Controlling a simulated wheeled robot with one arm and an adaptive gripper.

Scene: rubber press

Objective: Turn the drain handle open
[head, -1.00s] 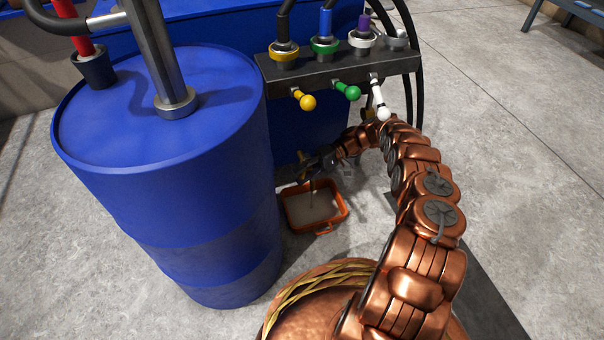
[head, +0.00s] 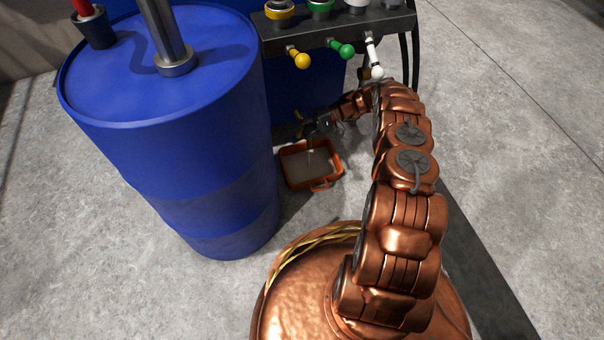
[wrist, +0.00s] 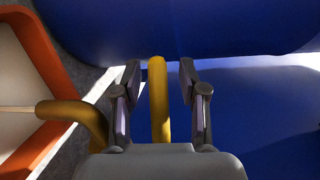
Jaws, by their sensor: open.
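A yellow bar, which looks like the drain handle (wrist: 159,112), stands between the two open fingers of my gripper (wrist: 160,78) in the wrist view. Gaps show on both sides of the bar, so the fingers do not appear to press on it. A curved yellow spout (wrist: 78,113) lies left of the fingers, with a thin pale streak running from its end. In the head view my gripper (head: 318,124) is low in front of the blue machine, just above the tray's far edge. The handle is too small and covered to make out there.
An orange tray (head: 331,183) with pale contents sits on the floor below the spout. A large blue drum (head: 165,130) stands close on the left. A dark manifold (head: 390,27) with yellow, green and white levers hangs above my arm. Open floor lies to the right.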

